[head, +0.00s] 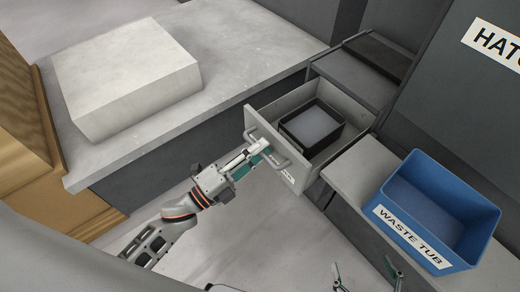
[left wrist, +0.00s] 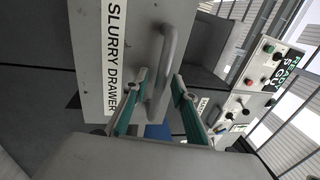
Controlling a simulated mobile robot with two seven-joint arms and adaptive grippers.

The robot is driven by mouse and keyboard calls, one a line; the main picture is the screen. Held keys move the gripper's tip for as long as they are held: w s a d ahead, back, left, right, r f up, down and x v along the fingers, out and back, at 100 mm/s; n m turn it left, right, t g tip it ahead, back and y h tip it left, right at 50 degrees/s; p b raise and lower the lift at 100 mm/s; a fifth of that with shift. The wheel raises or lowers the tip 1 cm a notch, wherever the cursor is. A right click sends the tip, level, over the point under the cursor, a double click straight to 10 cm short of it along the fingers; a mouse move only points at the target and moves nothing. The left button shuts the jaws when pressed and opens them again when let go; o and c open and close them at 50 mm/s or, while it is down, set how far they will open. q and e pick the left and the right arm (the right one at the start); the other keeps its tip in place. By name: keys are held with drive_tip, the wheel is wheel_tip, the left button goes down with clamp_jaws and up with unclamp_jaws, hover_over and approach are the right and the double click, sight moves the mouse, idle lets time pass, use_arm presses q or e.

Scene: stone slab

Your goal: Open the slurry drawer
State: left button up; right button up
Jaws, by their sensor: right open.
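The slurry drawer (head: 292,168) is pulled out from the grey cabinet in the head view. A dark box with a grey surface inside it (head: 312,124) sits in the drawer. Its label reads SLURRY DRAWER in the left wrist view (left wrist: 114,50). My left gripper (head: 256,154) is at the bar handle (head: 268,144) on the drawer front. In the left wrist view its fingers (left wrist: 161,76) stand apart on either side of the handle (left wrist: 163,70), with gaps visible. My right gripper (head: 366,274) is open and empty at the bottom edge of the head view.
A blue waste tub (head: 396,232) stands on a grey ledge right of the drawer. A pale stone block (head: 128,78) lies on the slab table (head: 235,75) at left. A wall panel with buttons (left wrist: 262,85) shows in the left wrist view. Floor before the drawer is clear.

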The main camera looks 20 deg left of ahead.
use_arm(q)
drive_tip(key=v, duration=1.1)
drive_tip(key=shift+s+a, duration=0.2)
drive_tip(key=shift+s, duration=0.05)
use_arm(e)
drive_tip(key=shift+f, duration=0.1)
drive_tip(key=shift+s, duration=0.1)
use_arm(q)
drive_tip(key=s+a+f+n+g+y, duration=0.1)
drive_tip(key=s+f+n+g+y, duration=0.65)
drive_tip(key=n, duration=1.25)
drive_tip(key=shift+n+t+y, duration=0.4)
drive_tip(key=shift+t+y, duration=0.45)
drive_tip(key=p+v, duration=0.4)
drive_tip(key=p, duration=0.8)
drive_tip(key=shift+d+r+p, duration=0.15)
drive_tip(key=shift+r+p, duration=0.05)
drive_tip(key=shift+p, duration=0.15)
use_arm(e)
drive_tip(key=shift+m, duration=0.4)
drive_tip(key=r, duration=0.2)
drive_tip(key=s+r, duration=0.1)
drive_tip(key=r, duration=0.2)
drive_tip(key=shift+s+r, duration=0.15)
drive_tip(key=shift+r, duration=0.15)
use_arm(q)
drive_tip(key=shift+w, duration=0.1)
